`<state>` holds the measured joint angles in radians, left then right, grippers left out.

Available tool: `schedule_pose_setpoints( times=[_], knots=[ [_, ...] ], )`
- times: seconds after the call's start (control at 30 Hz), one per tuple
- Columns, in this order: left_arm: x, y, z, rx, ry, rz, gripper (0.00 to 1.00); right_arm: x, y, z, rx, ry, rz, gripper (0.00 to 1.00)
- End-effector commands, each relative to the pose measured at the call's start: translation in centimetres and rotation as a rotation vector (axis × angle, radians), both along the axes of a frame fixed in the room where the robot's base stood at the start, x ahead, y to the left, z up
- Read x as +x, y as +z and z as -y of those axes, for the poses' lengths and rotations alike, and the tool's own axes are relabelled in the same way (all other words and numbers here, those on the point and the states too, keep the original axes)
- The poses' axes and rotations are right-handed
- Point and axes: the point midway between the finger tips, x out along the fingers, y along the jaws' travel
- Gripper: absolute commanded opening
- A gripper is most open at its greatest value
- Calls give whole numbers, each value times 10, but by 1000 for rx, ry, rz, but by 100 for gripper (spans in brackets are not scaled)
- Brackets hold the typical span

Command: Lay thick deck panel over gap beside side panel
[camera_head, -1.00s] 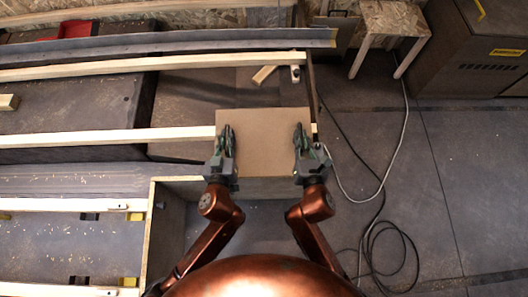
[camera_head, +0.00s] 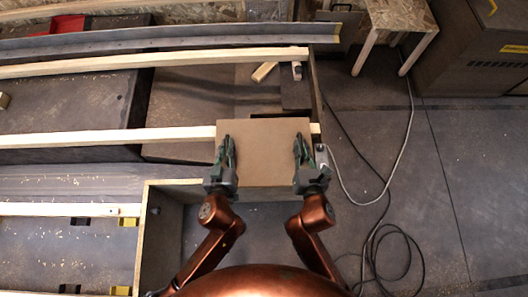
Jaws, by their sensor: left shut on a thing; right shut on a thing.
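The thick deck panel (camera_head: 264,155) is a brown, nearly square board in the middle of the head view. My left gripper (camera_head: 227,156) is shut on its left side and my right gripper (camera_head: 302,152) is shut on its right side. Its far edge overlaps the right end of a long pale wooden batten (camera_head: 120,137). An open dark gap (camera_head: 205,100) shows beyond and to the left of the panel, and the panel hides part of what lies beneath it. I cannot tell whether the panel touches the batten. A dark upright panel (camera_head: 317,90), perhaps the side panel, stands at the right end of the gap.
A second batten (camera_head: 150,64) and a grey metal rail (camera_head: 170,42) run along the far side. A plywood-edged box (camera_head: 150,215) stands at the near left. Cables (camera_head: 380,235) lie on the floor at right. A stool (camera_head: 398,18) and a dark cabinet (camera_head: 475,60) stand at the far right.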

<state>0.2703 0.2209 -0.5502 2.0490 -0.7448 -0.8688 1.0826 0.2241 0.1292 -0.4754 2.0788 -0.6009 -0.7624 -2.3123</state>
Motion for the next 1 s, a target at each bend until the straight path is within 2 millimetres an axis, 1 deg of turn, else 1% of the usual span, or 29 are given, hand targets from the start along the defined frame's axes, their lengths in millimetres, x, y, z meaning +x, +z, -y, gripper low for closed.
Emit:
schedule_pose_setpoints(
  times=[0.17,0.2,0.27,0.4,0.47,0.77,0.87,1.0],
  knots=[
    [0,-14,0,0,0,-8,0,0,-14,0,0,-1,-7,0],
    [-1,-18,-1,1,2,-15,10,-1,-18,1,-1,-1,-14,10],
    [0,-14,-1,1,1,-13,14,-1,-14,1,-1,-2,-13,14],
    [-1,-14,0,1,1,-11,24,0,-14,0,-1,-1,-11,24],
    [0,-14,0,1,1,-11,27,-1,-14,0,-1,-1,-11,27],
    [-3,-14,0,-1,0,-12,27,-1,-14,0,0,0,-12,27],
    [-11,-11,0,-2,0,-13,27,0,-15,0,0,0,-12,27],
    [-34,-3,-1,-4,3,-15,27,0,-15,0,0,0,-12,27]
  ],
)
